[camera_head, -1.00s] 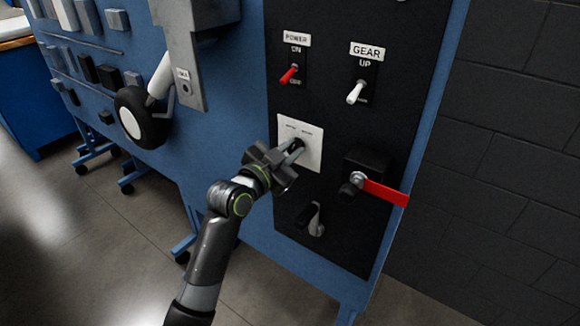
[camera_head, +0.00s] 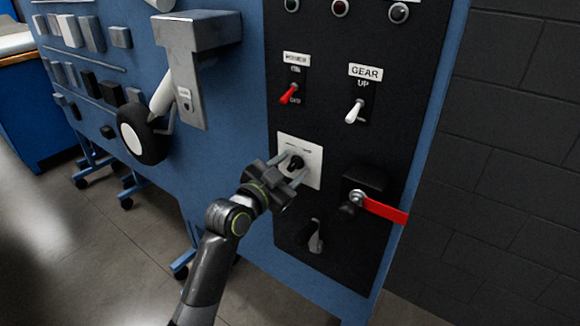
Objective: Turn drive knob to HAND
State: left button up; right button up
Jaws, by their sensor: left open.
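The drive knob (camera_head: 295,163) is a small black knob on a white square plate (camera_head: 313,153) on the black panel. The lettering at the top of the plate is too small to read. My left gripper (camera_head: 291,170) is open in front of the plate, with its fingers spread on either side of the knob. I cannot tell whether the fingers touch it. The gripper body hides the lower left of the plate. My right gripper is not in view.
Above the knob are a red power switch (camera_head: 289,94) and a white gear switch (camera_head: 354,111). A red-handled lever (camera_head: 384,210) juts out at the right. Another handle (camera_head: 316,240) is below. A wheel assembly (camera_head: 140,135) stands out from the blue board at the left.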

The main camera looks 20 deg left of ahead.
aim_at(291, 168)
pick_arm(q)
jog(key=shift+p+v, duration=0.45)
jog(key=shift+v, duration=1.85)
jog(key=a+f+n+g+y, duration=0.2)
jog(key=a+f, duration=0.1)
jog(key=f, duration=0.8)
jog(key=a+f+n+g+y, duration=0.2)
jog(key=f, duration=0.9)
jog(key=s+a+f+n+g+y, duration=0.1)
jog(key=s+a+f+g, duration=0.1)
jog(key=s+f, duration=0.65)
jog(key=s+a+f+n+g+y, duration=0.1)
jog(key=s+a+f+n+g, duration=0.15)
jog(key=f, duration=1.15)
jog(key=s+a+f+g, duration=0.2)
jog(key=s+f+g, duration=0.1)
jog(key=s+f, duration=1.05)
jog(key=s+f+n+g, duration=0.1)
jog(key=s+f+g, duration=0.1)
jog(key=s, duration=1.1)
jog(key=s+a+f+n+g+y, duration=0.1)
jog(key=s+f, duration=0.4)
jog(key=s, duration=0.8)
jog(key=shift+g, duration=0.65)
